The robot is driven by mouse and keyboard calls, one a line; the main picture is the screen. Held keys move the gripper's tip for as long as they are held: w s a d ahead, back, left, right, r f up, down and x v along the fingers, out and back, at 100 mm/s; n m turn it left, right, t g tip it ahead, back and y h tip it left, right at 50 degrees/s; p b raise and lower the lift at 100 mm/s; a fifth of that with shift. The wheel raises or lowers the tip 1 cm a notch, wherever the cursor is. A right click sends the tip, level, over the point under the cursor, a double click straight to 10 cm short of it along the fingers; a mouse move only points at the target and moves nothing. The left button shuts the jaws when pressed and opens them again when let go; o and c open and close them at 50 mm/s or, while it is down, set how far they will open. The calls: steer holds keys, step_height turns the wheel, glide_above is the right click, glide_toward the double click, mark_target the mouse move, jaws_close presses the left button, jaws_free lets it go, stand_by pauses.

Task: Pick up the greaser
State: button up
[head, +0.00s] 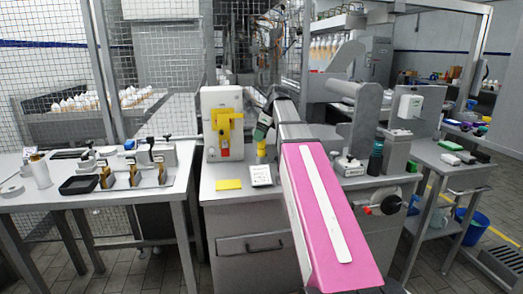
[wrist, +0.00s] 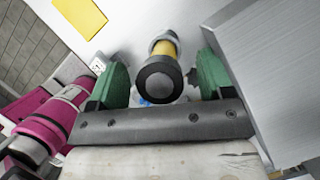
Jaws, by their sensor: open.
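What looks like the greaser is a short cylinder with a yellow body, a grey far end and a black near end. It shows in the wrist view (wrist: 165,47), and its yellow part shows in the head view (head: 261,149) on the middle bench. My gripper (wrist: 162,68) is open, with one green finger on each side of the cylinder. Gaps show on both sides, so the fingers look apart from it. In the head view my gripper (head: 262,130) is just above and beside the yellow part, which it partly hides.
A white machine with a yellow bracket (head: 222,118) stands behind left. A yellow square (head: 228,184) and a small pale block (head: 260,175) lie in front. A grey machine (head: 352,130) stands right of my arm. The left table (head: 95,190) holds a black tray (head: 79,185).

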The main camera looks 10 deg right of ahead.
steer(key=shift+x, duration=0.8)
steer(key=c, duration=1.1)
